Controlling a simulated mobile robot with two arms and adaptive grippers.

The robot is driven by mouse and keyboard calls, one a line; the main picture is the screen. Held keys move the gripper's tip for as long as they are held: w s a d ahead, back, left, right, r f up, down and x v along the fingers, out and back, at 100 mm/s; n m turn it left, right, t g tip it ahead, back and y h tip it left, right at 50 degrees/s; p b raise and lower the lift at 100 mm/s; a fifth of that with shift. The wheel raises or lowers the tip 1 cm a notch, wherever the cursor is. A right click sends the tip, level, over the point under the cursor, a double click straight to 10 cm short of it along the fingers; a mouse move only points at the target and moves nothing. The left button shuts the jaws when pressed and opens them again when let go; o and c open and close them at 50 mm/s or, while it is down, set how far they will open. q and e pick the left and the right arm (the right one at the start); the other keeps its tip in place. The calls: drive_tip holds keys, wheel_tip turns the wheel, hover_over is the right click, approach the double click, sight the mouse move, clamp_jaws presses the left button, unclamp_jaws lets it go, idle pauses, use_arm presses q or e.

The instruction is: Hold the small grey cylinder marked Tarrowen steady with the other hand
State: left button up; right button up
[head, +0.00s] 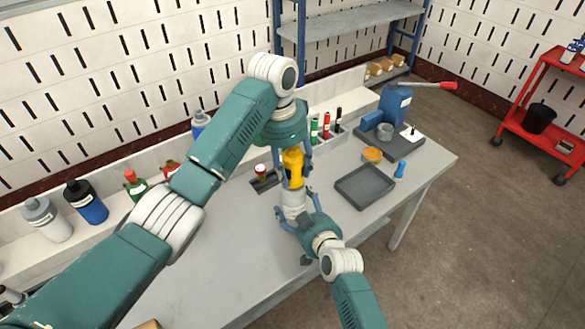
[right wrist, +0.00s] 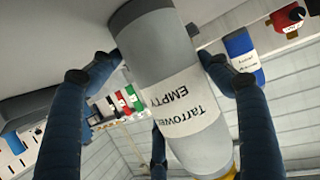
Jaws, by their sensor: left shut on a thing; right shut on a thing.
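The small grey cylinder (head: 292,200) stands at the middle of the bench in the head view. In the right wrist view the grey cylinder (right wrist: 165,55) fills the middle, with a white label reading "Tarrowen" and "EMPTY". My right gripper (head: 297,208) is shut on it, with fingers on both sides in the right wrist view (right wrist: 158,75). A yellow part (head: 293,168) is directly above the cylinder, and a bit of yellow shows at its far end in the wrist view. My left gripper (head: 293,160) is shut on the yellow part. Whether the yellow part touches the cylinder is unclear.
A dark tray (head: 350,190), an orange bowl (head: 372,155) and a small blue object (head: 400,169) lie to the right. A blue press (head: 394,105) with a red lever stands behind. A small dark stand (head: 262,183) is just left. Bottles line the back ledge.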

use_arm(q)
drive_tip(key=o, duration=1.4)
drive_tip(key=shift+w+d, duration=0.1)
drive_tip(key=shift+d, duration=0.05)
drive_tip(key=shift+c, duration=0.2)
drive_tip(key=shift+r, duration=0.15)
drive_tip(key=shift+r, duration=1.15)
drive_tip(key=m, duration=0.6)
drive_tip(key=shift+g, duration=0.4)
drive_tip(key=shift+f, duration=0.1)
drive_tip(key=shift+f, duration=1.2)
